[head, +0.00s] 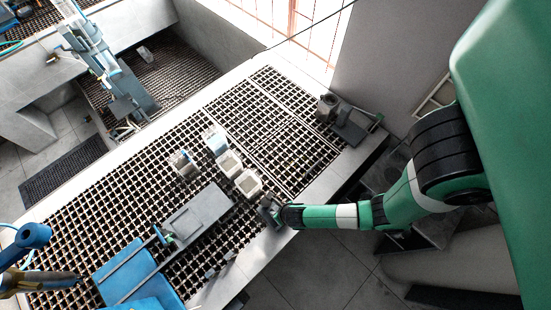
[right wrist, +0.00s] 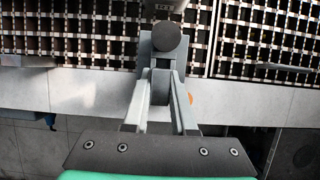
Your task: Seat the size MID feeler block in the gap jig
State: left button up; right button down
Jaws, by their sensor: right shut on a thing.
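My right gripper (head: 268,208) is at the near edge of the grating-topped bench. In the right wrist view its two grey fingers (right wrist: 161,85) are shut on a small grey piece, mostly hidden between them. A dark round knob (right wrist: 167,37) shows just beyond the fingertips, with a grey part behind it. I cannot tell whether the knob belongs to the held piece. Small dark pieces (head: 211,272) lie on the bench's near edge in the head view. I cannot make out size marks or surely pick out the gap jig.
Pale square containers (head: 229,163) stand in a row beyond my gripper, with a clear vessel (head: 182,163) to their left. A long grey box (head: 196,218) and a blue part (head: 140,280) lie left. A grey device (head: 352,122) stands at the bench's right end. Bare grating (head: 265,95) lies at the back.

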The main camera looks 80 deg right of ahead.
jog(key=shift+w+d+f, duration=0.2)
jog(key=shift+d+f, duration=0.25)
jog(key=shift+f, duration=0.15)
jog(key=shift+w+d+f+b, duration=0.1)
jog(key=shift+f+b, duration=0.25)
jog(key=shift+f, duration=0.55)
jog(key=shift+w+d+f+b, duration=0.1)
jog(key=shift+f+b, duration=0.2)
jog(key=shift+f, duration=0.6)
jog(key=shift+f, duration=0.15)
jog(key=c, duration=0.7)
grip_release()
jog(key=shift+s, duration=0.1)
